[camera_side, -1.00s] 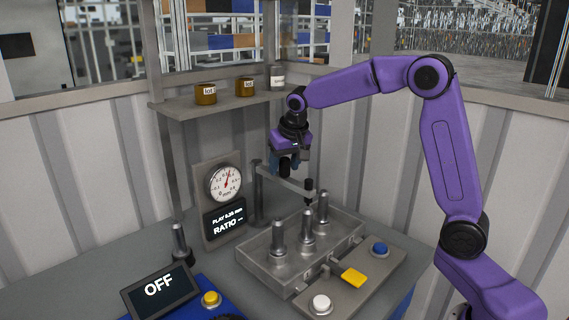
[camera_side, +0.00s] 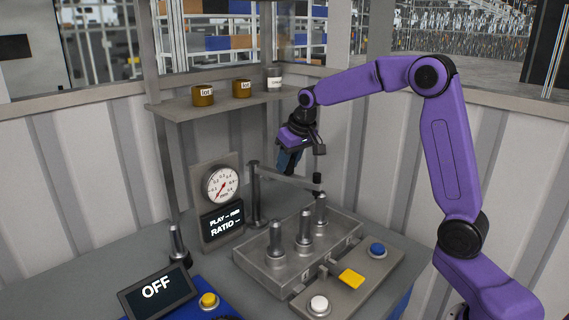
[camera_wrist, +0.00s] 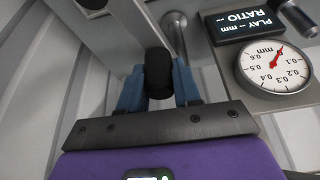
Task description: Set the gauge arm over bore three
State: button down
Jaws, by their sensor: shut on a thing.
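The gauge arm (camera_side: 290,180) reaches from its grey post (camera_side: 254,195) out over the metal block (camera_side: 275,262). Its black probe (camera_side: 317,182) is above the rearmost of three upright pins (camera_side: 320,208), close to its top; I cannot tell if they touch. The other pins (camera_side: 305,227) and (camera_side: 276,240) stand in a row in front. My gripper (camera_side: 287,166) is at the gauge arm. In the wrist view its blue fingers are shut on the arm's black knob (camera_wrist: 158,70). The finger contact is partly hidden in the side view.
A dial gauge (camera_side: 223,185) stands left of the post, above a readout (camera_side: 222,221) showing play and ratio as dashes. In front are a yellow tab (camera_side: 351,278), blue button (camera_side: 377,250), white button (camera_side: 319,305) and an OFF screen (camera_side: 157,289). A shelf (camera_side: 220,105) with pots is behind.

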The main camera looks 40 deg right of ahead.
jog(key=shift+w+d, duration=0.35)
jog(key=shift+d, duration=0.55)
jog(key=shift+w+d, duration=0.3)
jog(key=shift+d, duration=0.55)
jog(key=shift+s+a, duration=0.1)
jog(key=shift+a, duration=0.05)
jog(key=c, duration=0.8)
grip_release()
jog(key=shift+a, duration=0.1)
jog(key=v, duration=1.7)
jog(key=shift+r, duration=0.3)
